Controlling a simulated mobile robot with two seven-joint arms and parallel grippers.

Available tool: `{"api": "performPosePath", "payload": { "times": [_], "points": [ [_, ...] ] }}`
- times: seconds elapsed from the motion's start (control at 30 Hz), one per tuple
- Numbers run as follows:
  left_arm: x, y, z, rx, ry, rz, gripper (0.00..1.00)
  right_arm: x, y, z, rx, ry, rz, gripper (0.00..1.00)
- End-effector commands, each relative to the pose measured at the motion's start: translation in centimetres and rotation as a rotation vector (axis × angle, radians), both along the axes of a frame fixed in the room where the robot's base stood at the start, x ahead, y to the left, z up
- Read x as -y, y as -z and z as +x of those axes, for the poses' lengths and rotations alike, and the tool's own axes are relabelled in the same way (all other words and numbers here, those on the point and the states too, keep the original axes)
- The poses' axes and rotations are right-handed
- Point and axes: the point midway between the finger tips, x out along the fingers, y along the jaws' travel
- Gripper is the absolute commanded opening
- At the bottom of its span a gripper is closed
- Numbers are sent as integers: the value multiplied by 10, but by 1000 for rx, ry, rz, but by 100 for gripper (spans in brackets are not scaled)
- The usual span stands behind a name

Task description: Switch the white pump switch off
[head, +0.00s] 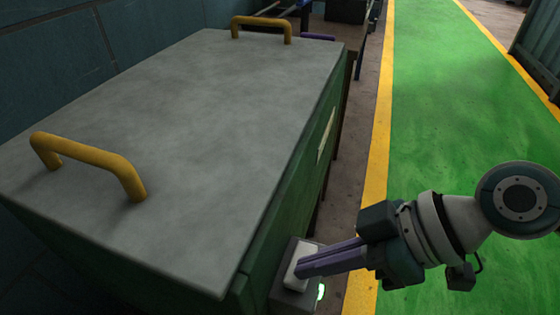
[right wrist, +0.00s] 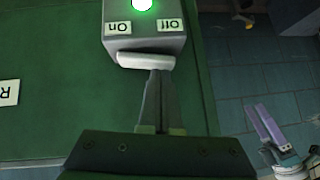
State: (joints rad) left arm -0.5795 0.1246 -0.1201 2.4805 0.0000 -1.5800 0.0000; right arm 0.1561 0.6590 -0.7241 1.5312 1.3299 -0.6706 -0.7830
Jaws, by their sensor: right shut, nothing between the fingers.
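The white pump switch (head: 302,266) is a white rocker on a grey box (head: 288,292) on the green cabinet's side. In the right wrist view the rocker (right wrist: 146,61) sits beside "On" (right wrist: 118,28) and "Off" (right wrist: 171,25) labels, and a green lamp (right wrist: 143,4) is lit. My right gripper (head: 299,267) is shut and empty, its purple fingertips at the rocker, slightly towards the "Off" side. I cannot tell whether they press it. What appears to be my left gripper (right wrist: 262,124) shows in the right wrist view, away from the switch; its opening is unclear.
The green cabinet has a grey top (head: 190,130) with yellow handles (head: 90,158) near its left and far ends. A green walkway (head: 460,120) with yellow edges lies clear to the right. A label with an "R" (right wrist: 8,92) is on the cabinet.

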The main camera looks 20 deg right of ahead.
Motion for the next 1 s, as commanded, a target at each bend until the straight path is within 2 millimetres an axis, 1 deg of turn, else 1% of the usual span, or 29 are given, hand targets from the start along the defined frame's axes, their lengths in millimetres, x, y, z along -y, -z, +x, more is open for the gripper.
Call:
{"api": "performPosePath", "payload": {
  "times": [0.27,0.43,0.77,1.0],
  "points": [
    [0,-1,0,0,-1,0,100,0,0,-1,2,0,-2,0],
    [1,-8,0,0,-2,-3,100,-3,6,-5,66,0,-50,0],
    [2,-3,0,0,-5,-9,100,0,8,-1,63,2,-49,0],
    [2,5,0,-1,-6,-8,100,7,6,8,65,5,-50,0]
  ]
}}
